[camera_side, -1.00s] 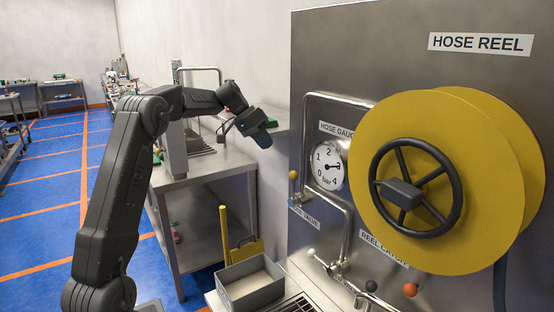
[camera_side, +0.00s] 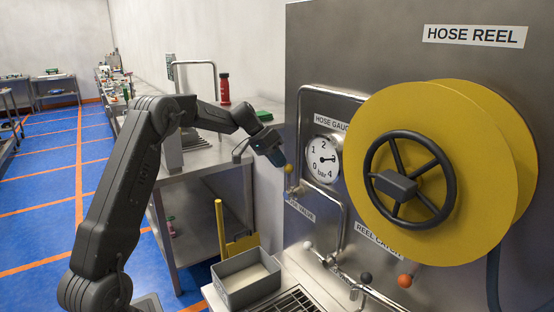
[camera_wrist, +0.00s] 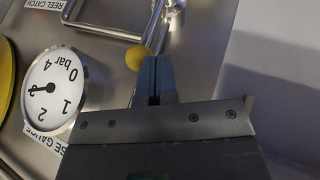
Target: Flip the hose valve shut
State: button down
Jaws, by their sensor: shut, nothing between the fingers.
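The hose valve's yellow ball knob (camera_side: 289,168) sits on the steel panel left of the gauge, above a partly hidden label (camera_side: 300,209) that ends in "VALVE". Its lever (camera_side: 293,187) points upward in the side view. The yellow knob also shows in the wrist view (camera_wrist: 136,58), just left of my blue fingertips. My gripper (camera_side: 278,160) is shut and empty, beside the knob at its upper left in the side view. In the wrist view my gripper's fingers (camera_wrist: 156,68) lie together. I cannot tell whether they touch the knob.
The hose gauge (camera_side: 322,160) is right of the knob, framed by a bent steel pipe (camera_side: 347,205). The large yellow reel (camera_side: 440,130) stands out from the panel farther right. White, black and orange knobs (camera_side: 404,281) sit lower. A grey bin (camera_side: 246,280) stands below.

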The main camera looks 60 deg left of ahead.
jog(key=shift+d+r+y, duration=0.15)
jog(key=shift+d+y, duration=0.15)
jog(key=shift+d, duration=0.2)
jog(key=shift+d+r+m+y, duration=0.2)
jog(key=shift+d+m+y, duration=0.2)
jog(key=shift+d+y, duration=0.55)
jog(key=d+f+m+t+y, duration=0.1)
jog(key=d+f+m+y, duration=0.2)
jog(key=d+f+y, duration=0.5)
jog(key=shift+d+f+y, duration=0.3)
jog(key=shift+d+y, duration=1.5)
jog(key=shift+y, duration=0.75)
jog(key=shift+f, duration=0.15)
